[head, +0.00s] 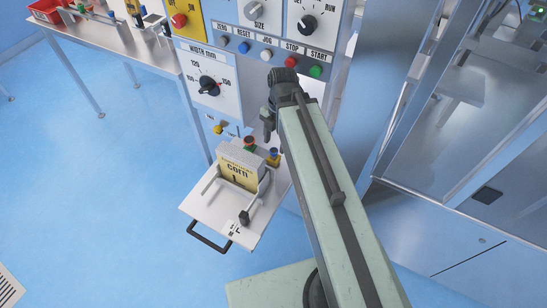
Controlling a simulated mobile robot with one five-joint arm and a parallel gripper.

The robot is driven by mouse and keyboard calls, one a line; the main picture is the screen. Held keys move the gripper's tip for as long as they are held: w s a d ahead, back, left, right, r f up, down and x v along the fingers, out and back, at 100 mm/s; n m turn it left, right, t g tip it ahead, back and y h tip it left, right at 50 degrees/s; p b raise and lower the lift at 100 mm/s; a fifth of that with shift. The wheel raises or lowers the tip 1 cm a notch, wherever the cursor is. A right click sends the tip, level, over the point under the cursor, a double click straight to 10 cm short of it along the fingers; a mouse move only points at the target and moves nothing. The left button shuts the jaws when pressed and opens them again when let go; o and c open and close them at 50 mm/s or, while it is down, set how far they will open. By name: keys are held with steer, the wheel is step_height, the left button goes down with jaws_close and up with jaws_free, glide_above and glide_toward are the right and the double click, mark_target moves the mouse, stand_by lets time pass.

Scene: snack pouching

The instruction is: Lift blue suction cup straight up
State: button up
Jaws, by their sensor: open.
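A small blue and yellow piece (273,157), which looks like the blue suction cup, stands on the pull-out tray (205,212) at the right of a box. A red and green piece (249,144) stands to its left, behind the box. My gripper (269,128) points down above and slightly behind the blue piece in the picture. It is open and apart from the piece. My arm hides part of the gripper and the area to its right.
A yellow-labelled box marked "corn" (238,172) sits on the tray, between metal guides. The control panel (212,82) with knobs and buttons rises behind. A steel bench (140,48) with a red bin (48,9) is at upper left. A steel cabinet (455,235) stands right.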

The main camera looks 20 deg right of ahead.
mark_target(274, 150)
steer(key=f+b, duration=0.5)
steer(key=shift+s+a+f, duration=0.2)
steer(key=shift+a, duration=0.05)
steer(key=shift+r, duration=0.2)
jaws_close()
